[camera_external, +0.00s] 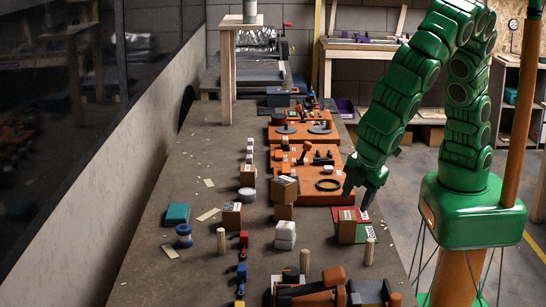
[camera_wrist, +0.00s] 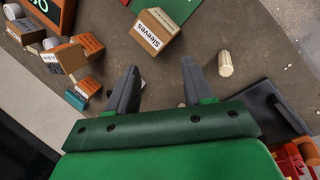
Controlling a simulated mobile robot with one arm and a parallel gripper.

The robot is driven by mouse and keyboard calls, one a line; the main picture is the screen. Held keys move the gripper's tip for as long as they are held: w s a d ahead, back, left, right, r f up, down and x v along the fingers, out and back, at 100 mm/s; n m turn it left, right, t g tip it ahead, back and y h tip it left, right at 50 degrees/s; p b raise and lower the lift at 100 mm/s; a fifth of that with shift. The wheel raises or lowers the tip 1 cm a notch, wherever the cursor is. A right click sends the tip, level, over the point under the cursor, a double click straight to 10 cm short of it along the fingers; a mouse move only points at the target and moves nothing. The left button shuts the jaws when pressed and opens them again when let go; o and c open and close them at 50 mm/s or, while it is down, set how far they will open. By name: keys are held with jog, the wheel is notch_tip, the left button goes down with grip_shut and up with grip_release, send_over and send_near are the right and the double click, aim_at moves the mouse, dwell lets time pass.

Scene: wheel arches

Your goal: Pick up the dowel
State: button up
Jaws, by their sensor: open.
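Three short pale wooden dowels stand upright on the bench in the external view: one near the right edge (camera_external: 369,252), one in the front middle (camera_external: 304,262), and one farther left (camera_external: 221,241). My gripper (camera_external: 357,198) hangs open and empty above the bench's right side, behind the right-hand dowel. In the wrist view, my gripper's two dark fingers (camera_wrist: 160,68) are apart. One dowel (camera_wrist: 225,64) shows just to the right of the right finger, outside the jaws. Which of the three it is, I cannot tell for sure. Small bits behind the fingers are partly hidden.
A cardboard box labelled "Sleeves" (camera_wrist: 156,32) stands near the dowel in the wrist view. Red and green pieces (camera_external: 346,214) lie under my gripper. White blocks (camera_external: 285,235), a blue spool (camera_external: 184,236) and orange tools (camera_external: 318,289) crowd the bench. The left side is mostly clear.

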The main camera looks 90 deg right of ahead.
jog(key=s+a+r+m+g+y, duration=0.25)
jog(key=a+m+y, duration=0.2)
jog(key=a, duration=0.35)
send_over(367, 237)
jog(key=shift+m+t+h, duration=0.35)
jog(key=shift+m+h, duration=0.1)
jog(key=f, duration=0.5)
jog(key=shift+s+a+f, duration=0.2)
jog(key=shift+s+a, duration=0.05)
jog(key=shift+a, duration=0.1)
jog(key=shift+w+d+f, duration=0.1)
jog(key=shift+d+f, duration=0.05)
jog(key=shift+f, duration=1.95)
jog(key=shift+w+d+f, duration=0.1)
jog(key=shift+d+f, duration=0.05)
jog(key=shift+f, duration=1.95)
grip_shut()
